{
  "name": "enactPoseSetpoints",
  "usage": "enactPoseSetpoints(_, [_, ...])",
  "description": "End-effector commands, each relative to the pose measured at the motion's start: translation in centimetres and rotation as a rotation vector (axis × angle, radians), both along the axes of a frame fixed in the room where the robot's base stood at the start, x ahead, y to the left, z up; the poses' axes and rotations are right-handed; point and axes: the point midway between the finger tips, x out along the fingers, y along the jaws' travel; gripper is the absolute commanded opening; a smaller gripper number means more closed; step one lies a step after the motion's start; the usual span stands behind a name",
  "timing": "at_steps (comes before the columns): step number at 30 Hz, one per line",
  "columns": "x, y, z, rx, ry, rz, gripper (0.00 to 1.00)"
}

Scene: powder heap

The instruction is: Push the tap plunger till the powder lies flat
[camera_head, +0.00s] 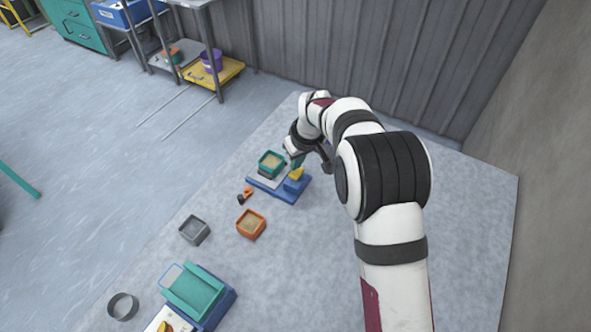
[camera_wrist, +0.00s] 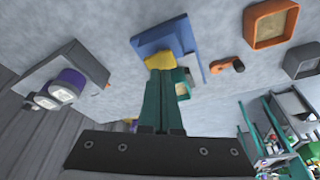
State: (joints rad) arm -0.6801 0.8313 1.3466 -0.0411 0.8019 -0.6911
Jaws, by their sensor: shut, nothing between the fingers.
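The tapping device has a blue base (camera_head: 290,190) on the table. A teal box (camera_head: 271,160) of tan powder sits on its left part; I cannot tell whether the powder is flat. A yellow block (camera_head: 296,173), which looks like the tap plunger, is on its right part. My gripper (camera_head: 297,163) is shut and empty, its teal fingertips close above the yellow block. In the wrist view the fingertips (camera_wrist: 159,70) overlap the yellow block (camera_wrist: 160,59); touching or apart cannot be told. The fingers partly hide the teal box (camera_wrist: 183,90).
An orange box (camera_head: 251,224) of tan powder, a grey box (camera_head: 194,230) and a small orange-and-black part (camera_head: 245,195) lie nearby. A teal-and-blue device (camera_head: 195,292) and a grey ring (camera_head: 122,306) are at front left. The table's right side (camera_head: 465,235) is clear.

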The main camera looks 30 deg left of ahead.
Motion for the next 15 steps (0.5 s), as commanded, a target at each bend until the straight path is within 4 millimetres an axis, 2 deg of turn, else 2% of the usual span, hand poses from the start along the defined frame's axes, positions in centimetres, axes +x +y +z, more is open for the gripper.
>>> enactPoseSetpoints(15, [0.0,0.0,-1.6,0.000,0.002,-0.001,0.00])
